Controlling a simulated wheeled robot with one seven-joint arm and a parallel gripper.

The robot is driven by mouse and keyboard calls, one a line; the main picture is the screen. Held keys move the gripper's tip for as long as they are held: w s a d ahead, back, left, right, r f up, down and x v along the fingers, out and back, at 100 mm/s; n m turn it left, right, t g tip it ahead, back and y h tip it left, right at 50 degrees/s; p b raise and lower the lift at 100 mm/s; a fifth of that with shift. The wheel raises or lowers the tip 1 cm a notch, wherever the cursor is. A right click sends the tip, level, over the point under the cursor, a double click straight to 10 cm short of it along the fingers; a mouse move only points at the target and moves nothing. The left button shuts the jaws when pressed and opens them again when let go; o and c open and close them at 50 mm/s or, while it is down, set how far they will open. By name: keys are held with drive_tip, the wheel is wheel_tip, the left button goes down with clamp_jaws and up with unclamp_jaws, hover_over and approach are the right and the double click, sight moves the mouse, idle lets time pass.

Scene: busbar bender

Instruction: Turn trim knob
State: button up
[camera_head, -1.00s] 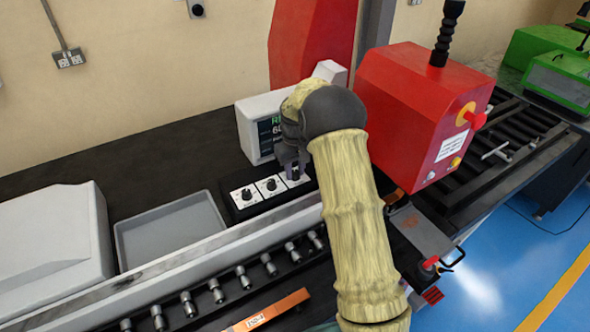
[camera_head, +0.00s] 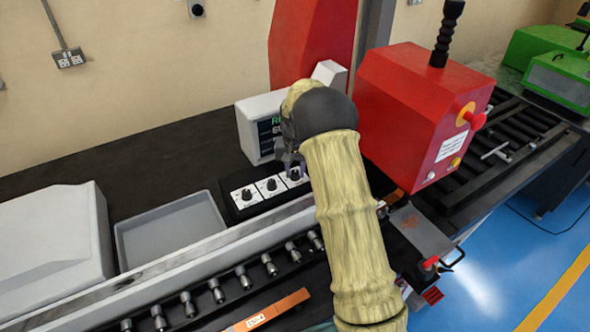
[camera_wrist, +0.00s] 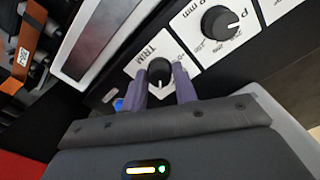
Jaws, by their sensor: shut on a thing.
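The TRIM knob (camera_wrist: 158,70) is a small black round knob with a white pointer line on a white plate marked TRIM. In the wrist view it sits between the two purple-grey fingers of my gripper (camera_wrist: 160,80), which is shut on it. In the head view the TRIM knob (camera_head: 295,174) is the rightmost of the knobs on a black box, partly hidden by my gripper (camera_head: 291,163), which comes down over it. Another knob (camera_wrist: 220,22), marked P with a mm scale, shows beside it in the wrist view.
Two more knobs (camera_head: 247,194) (camera_head: 271,184) stand left of the TRIM knob. A display unit (camera_head: 257,128) stands just behind. A red machine housing (camera_head: 415,115) is close on the right. A grey tray (camera_head: 170,230) lies left; an orange bar (camera_head: 272,309) is in front.

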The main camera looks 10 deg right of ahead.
sight(295, 172)
drive_tip(key=shift+w+r, duration=0.1)
drive_tip(key=o, duration=1)
drive_tip(key=shift+c, duration=0.2)
wheel_tip(295, 172, up, 17)
drive_tip(key=b, duration=0.2)
drive_tip(key=shift+r+b, duration=0.15)
drive_tip(key=shift+b, duration=0.2)
drive_tip(key=s+f+t, duration=0.1)
drive_tip(key=s+f, duration=0.3)
drive_tip(key=s, duration=0.6)
drive_tip(key=s+f+n, duration=0.1)
drive_tip(key=s+f, duration=0.3)
drive_tip(key=s, duration=0.6)
drive_tip(key=s+f+n+t, duration=0.1)
drive_tip(key=s+f, duration=0.4)
drive_tip(key=s, duration=0.5)
drive_tip(key=shift+t, duration=0.3)
